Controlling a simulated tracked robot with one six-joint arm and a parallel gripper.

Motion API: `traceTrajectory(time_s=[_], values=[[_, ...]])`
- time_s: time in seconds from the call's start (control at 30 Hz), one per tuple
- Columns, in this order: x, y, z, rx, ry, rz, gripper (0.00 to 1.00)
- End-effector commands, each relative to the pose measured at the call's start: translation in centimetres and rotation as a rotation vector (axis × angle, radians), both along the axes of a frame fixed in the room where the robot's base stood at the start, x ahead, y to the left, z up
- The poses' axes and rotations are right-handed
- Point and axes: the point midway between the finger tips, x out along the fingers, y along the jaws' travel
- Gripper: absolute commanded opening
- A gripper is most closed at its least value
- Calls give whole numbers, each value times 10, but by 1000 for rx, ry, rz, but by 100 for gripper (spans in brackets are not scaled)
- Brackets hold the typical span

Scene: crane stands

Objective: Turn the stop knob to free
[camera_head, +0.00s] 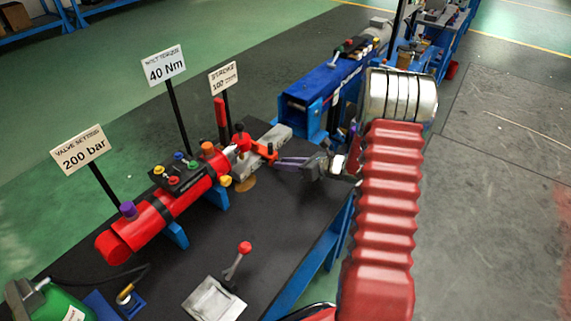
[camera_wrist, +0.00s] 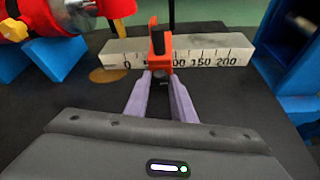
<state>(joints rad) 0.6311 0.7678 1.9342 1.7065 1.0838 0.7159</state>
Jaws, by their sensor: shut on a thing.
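The orange stop (camera_wrist: 160,48) sits across a pale ruler bar (camera_wrist: 215,55) marked 0 to 200 and covers part of the marks around 100. A dark piece, which looks like the stop knob (camera_wrist: 160,76), is at the stop's front, mostly hidden between my fingertips. My gripper (camera_wrist: 160,82) has two purple fingers shut on it. In the head view, my gripper (camera_head: 280,163) reaches the orange stop (camera_head: 267,152) from the right. I cannot read the knob's turn position.
A red cylinder (camera_head: 155,215) with several coloured knobs lies left on the dark bench (camera_head: 255,215). Signs reading 200 bar, 40 Nm and 100 stand behind. A red-tipped lever (camera_head: 240,255) stands at the front. A blue machine (camera_head: 325,85) is behind; open floor lies right.

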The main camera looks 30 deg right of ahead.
Motion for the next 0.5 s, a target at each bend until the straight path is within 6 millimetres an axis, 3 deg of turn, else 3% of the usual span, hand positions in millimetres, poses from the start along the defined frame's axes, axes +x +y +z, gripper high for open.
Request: traceTrajectory(time_s=[0.2, 0.5], values=[[0, -1, 0, -1, 0, -2, 0], [0, -1, 0, -19, -10, -3, 0]])
